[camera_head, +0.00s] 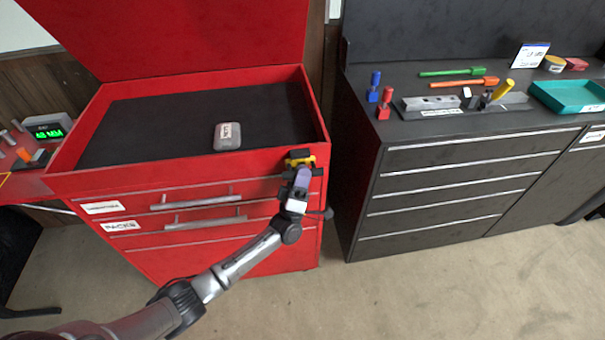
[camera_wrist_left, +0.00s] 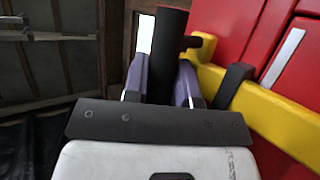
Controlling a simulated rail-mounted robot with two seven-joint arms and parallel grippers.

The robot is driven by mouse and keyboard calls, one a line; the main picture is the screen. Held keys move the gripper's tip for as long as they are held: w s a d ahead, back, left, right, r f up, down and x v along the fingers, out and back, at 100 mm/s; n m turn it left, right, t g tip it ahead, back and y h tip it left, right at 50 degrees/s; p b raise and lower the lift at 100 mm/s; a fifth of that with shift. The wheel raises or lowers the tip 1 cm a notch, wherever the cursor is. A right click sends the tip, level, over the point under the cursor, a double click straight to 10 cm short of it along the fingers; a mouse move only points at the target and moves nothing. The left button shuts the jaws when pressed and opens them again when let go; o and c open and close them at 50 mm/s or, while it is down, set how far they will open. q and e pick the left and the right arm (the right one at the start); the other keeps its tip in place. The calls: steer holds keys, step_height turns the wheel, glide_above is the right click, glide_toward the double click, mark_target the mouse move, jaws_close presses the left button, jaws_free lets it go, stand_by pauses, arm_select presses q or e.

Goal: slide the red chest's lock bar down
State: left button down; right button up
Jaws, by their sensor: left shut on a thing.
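The red chest (camera_head: 205,165) stands at the left with its lid raised. Its yellow lock bar (camera_head: 309,160) shows at the top right of the chest's front; most of it is hidden behind my gripper in the head view. In the left wrist view the yellow bar (camera_wrist_left: 277,117) runs along the red front, with a black handle (camera_wrist_left: 167,45) beside it. My left gripper (camera_head: 302,174) is at the bar, its purple fingers (camera_wrist_left: 162,82) on either side of the black handle and shut on it. My right gripper is not in view.
A grey box (camera_head: 227,136) lies on the chest's black top. Two drawer handles (camera_head: 205,221) stick out of the chest's front, left of my gripper. A dark cabinet (camera_head: 450,185) with tools on it stands to the right, across a narrow gap. The floor in front is clear.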

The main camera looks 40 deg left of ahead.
arm_select(q)
steer(key=shift+f, duration=0.4)
steer(key=c, duration=1.2)
jaws_free()
steer(key=v, duration=1.3)
steer(key=shift+s+f, duration=0.2)
steer(key=shift+s, duration=0.2)
